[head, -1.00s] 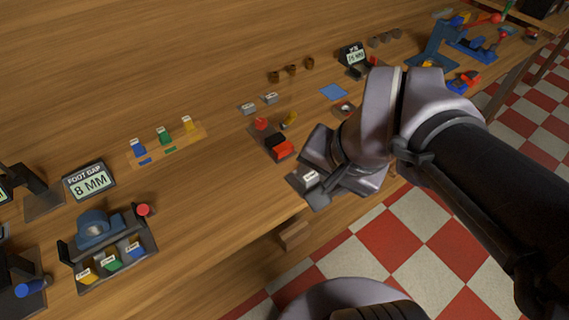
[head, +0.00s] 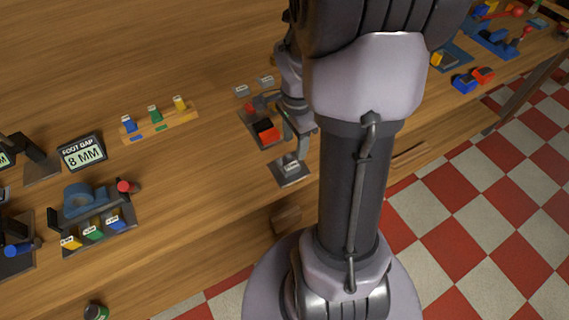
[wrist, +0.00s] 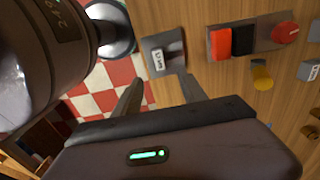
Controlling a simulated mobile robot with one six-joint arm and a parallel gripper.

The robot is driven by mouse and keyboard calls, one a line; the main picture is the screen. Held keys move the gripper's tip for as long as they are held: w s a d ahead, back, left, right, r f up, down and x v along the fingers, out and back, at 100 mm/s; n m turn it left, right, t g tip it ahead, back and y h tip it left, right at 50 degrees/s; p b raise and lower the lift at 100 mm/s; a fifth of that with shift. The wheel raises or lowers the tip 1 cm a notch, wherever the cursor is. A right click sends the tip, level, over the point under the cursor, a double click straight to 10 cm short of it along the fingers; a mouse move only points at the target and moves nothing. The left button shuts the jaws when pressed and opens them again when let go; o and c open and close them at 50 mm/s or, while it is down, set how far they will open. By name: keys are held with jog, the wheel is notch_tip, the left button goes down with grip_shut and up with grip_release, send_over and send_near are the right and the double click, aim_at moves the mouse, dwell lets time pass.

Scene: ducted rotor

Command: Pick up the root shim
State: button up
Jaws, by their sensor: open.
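A small grey block with a white label (head: 291,166) sits on a dark square plate (head: 283,180) near the table's front edge. It also shows in the wrist view (wrist: 158,61). It may be the root shim; its label is too small to read surely. My gripper (head: 303,148) hangs just behind and right of that plate, partly hidden by my arm. In the wrist view my gripper (wrist: 160,96) has its two fingers apart, with nothing between them. The labelled block lies beyond the fingertips, apart from them.
A dark base with a red and black block (head: 266,131) stands behind the plate. Two grey labelled blocks (head: 242,90) lie farther back. A wooden rack (head: 165,122) holds blue, green and yellow tabs. A yellow cylinder (wrist: 262,76) stands nearby. Bare table lies left of the plate.

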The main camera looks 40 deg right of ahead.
aim_at(293, 165)
notch_tip(293, 165, down, 9)
jog(key=b, duration=0.3)
jog(key=shift+a+f, duration=0.15)
jog(key=shift+c, duration=0.2)
jog(key=shift+r, duration=0.2)
grip_shut()
